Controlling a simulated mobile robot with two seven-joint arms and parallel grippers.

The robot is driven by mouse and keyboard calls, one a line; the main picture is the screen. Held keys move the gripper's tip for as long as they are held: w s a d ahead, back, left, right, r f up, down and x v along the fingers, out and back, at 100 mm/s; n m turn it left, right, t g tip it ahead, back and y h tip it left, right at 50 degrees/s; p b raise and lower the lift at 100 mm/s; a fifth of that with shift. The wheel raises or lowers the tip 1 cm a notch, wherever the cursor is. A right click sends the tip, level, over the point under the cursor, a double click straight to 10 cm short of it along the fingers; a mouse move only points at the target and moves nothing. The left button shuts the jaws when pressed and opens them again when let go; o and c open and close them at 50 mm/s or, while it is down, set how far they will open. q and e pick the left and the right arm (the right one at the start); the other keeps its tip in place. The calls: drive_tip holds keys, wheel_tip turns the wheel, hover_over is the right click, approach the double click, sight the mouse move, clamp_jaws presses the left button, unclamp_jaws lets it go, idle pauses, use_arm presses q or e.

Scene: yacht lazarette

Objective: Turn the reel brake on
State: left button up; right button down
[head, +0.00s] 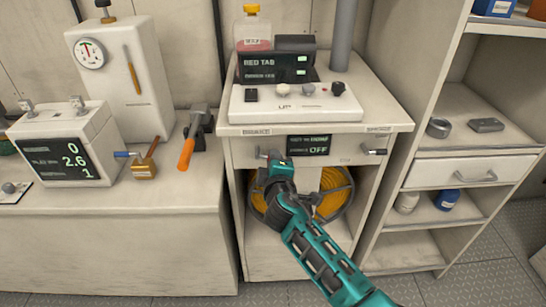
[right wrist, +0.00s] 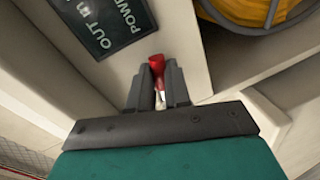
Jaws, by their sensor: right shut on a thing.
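The front panel of the white cabinet (head: 243,150) carries a small dark display (head: 309,146). Its lower line ends in "OFF"; the upper line is too small to read surely. My right gripper (head: 268,158) is at the panel, left of this display, and its body hides part of what it holds. In the right wrist view, my gripper (right wrist: 159,82) is shut on a small red-tipped lever (right wrist: 156,62), with the red end showing between the fingers. A dark display (right wrist: 103,22) with cut-off light lettering is beside it. My left gripper is not in view.
A yellow hose reel (head: 336,196) sits in the open bay below the panel. Another small lever (head: 374,151) is at the panel's right end. A box with several knobs (head: 290,104) stands on top. An orange-handled lever (head: 187,152) is on the left counter. Shelves (head: 480,130) stand to the right.

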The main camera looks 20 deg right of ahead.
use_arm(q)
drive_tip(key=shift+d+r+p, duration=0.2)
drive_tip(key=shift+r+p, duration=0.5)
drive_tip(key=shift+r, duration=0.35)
use_arm(e)
drive_tip(key=shift+r+n+h, duration=0.4)
drive_tip(key=shift+r+n, duration=0.2)
drive_tip(key=shift+n, duration=0.5)
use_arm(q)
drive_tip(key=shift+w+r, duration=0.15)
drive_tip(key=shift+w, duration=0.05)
use_arm(e)
drive_tip(key=c, duration=1.1)
unclamp_jaws()
drive_tip(key=shift+f, duration=0.1)
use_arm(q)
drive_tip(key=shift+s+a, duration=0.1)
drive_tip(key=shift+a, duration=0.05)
